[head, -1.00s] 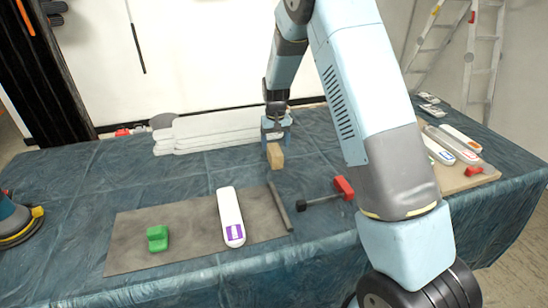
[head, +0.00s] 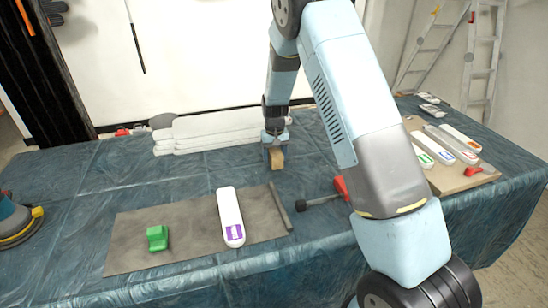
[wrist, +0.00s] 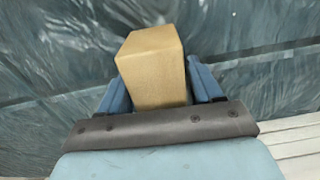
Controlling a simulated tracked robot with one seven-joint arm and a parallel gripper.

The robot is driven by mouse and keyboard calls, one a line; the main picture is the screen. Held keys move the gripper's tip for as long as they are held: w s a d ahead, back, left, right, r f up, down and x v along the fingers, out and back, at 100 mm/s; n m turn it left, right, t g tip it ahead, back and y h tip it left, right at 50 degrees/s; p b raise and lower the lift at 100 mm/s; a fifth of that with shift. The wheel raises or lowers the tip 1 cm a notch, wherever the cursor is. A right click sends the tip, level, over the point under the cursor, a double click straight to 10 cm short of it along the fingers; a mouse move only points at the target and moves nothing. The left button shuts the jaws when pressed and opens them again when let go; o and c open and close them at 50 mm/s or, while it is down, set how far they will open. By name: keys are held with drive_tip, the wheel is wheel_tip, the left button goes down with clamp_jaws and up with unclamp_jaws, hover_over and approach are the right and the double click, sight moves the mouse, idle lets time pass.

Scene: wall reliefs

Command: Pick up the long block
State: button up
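The long block is a tan, wood-coloured block (head: 277,158) on the blue-covered table, past the grey mat. In the wrist view the block (wrist: 155,65) stands between the two blue fingers of my gripper (wrist: 160,92), with little or no gap on either side. In the head view my gripper (head: 275,139) points down at the block and hides its far part. I cannot tell whether the fingers press on it or only straddle it.
A grey mat (head: 140,215) holds a green block (head: 157,238) and a white case with a purple label (head: 230,216). A red-and-black clamp (head: 322,199) lies to the right. White stacked boards (head: 210,132) lie behind left. A tray (head: 450,178) holds several white cases.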

drive_tip(key=c, duration=0.8)
drive_tip(key=shift+r, duration=0.15)
